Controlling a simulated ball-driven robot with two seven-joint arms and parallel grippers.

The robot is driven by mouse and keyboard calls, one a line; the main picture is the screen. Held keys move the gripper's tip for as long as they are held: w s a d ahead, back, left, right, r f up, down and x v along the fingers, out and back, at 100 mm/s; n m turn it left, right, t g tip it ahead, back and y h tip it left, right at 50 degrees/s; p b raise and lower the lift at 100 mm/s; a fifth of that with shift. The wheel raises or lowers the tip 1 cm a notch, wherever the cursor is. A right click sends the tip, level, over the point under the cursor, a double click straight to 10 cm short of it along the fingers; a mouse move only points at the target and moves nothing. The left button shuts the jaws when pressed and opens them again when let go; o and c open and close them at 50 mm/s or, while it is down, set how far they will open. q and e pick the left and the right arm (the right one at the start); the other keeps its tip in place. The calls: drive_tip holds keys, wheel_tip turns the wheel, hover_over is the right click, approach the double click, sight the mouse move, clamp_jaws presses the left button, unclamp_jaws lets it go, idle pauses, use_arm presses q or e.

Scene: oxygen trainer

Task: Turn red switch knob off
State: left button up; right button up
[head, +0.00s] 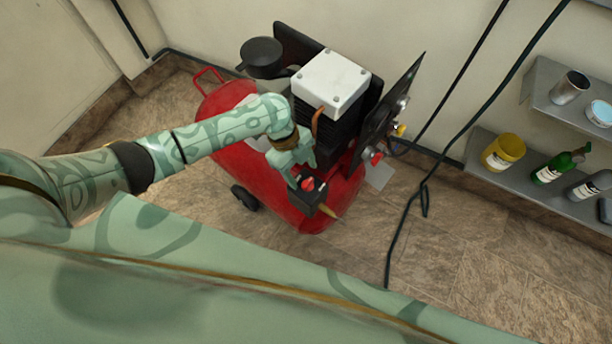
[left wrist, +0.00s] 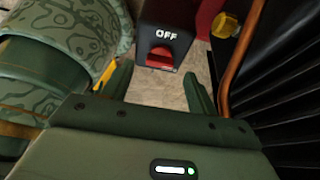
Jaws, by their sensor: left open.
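The red switch knob (head: 308,184) sits on a small black box (head: 322,204) at the front of the red compressor (head: 262,186). In the left wrist view the red knob (left wrist: 160,57) shows below the white word OFF on the black box (left wrist: 172,18). My left gripper (head: 302,170) is open just by the knob. In the left wrist view its two fingertips (left wrist: 158,70) stand apart, one on each side of the knob, with a gap to it. I cannot tell the exact distance. My right gripper is not in view.
A black panel (head: 385,118) with another red knob (head: 376,158) stands right of the compressor's white-topped motor (head: 331,82). A copper pipe (left wrist: 240,60) runs close right of the gripper. Dark hoses hang at the right. Shelves (head: 545,185) with bottles are farther right.

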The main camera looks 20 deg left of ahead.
sight(307, 182)
use_arm(q)
drive_tip(key=shift+b+x, duration=0.4)
drive_tip(key=shift+x, duration=1.1)
drive_tip(key=c, duration=1)
